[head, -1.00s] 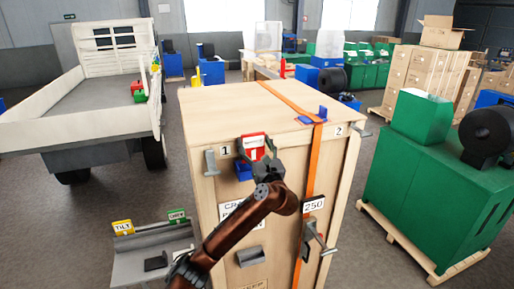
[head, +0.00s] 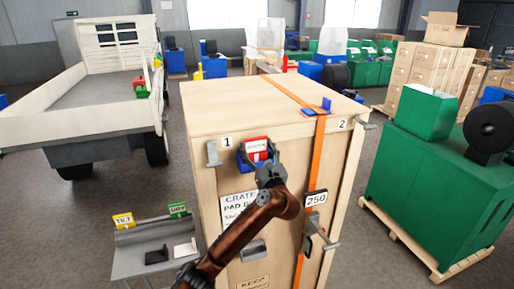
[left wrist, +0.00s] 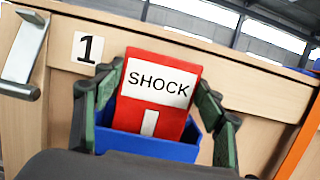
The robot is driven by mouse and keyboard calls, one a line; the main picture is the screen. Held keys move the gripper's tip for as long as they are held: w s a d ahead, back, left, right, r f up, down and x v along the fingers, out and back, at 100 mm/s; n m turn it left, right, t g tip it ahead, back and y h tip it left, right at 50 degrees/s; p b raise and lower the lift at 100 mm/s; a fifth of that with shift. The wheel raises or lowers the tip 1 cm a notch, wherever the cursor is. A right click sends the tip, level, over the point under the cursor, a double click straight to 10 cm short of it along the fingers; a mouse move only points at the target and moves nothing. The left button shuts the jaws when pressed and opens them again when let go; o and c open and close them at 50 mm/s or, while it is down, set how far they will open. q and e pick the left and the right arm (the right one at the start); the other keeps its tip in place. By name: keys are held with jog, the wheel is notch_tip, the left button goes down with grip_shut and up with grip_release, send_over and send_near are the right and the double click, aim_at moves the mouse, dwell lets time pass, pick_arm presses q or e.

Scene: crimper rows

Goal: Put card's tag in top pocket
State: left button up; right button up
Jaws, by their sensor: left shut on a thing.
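The red tag (head: 256,148), marked SHOCK on a white label, is at the upper front of the wooden crate, and it fills the middle of the left wrist view (left wrist: 152,116). My left gripper (head: 262,166) is shut on it, a finger along each side. A blue pocket (left wrist: 150,149) on the crate's face surrounds the tag's lower end; the tag appears to be inside, but its depth is unclear. The number 1 plate (head: 227,142) is left of the pocket. A white printed card (head: 235,206) below is partly covered by my arm. My right gripper is not in view.
The wooden crate (head: 255,110) has an orange strap (head: 318,160), a metal bracket (head: 212,153) and a 250 plate (head: 315,199). A grey stand (head: 135,236) with TILT and DRY signs is lower left. A green machine (head: 425,190) stands right. Floor shows between them.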

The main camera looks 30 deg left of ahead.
pick_arm(q)
jog(key=shift+f, duration=0.4)
jog(key=o, duration=1.5)
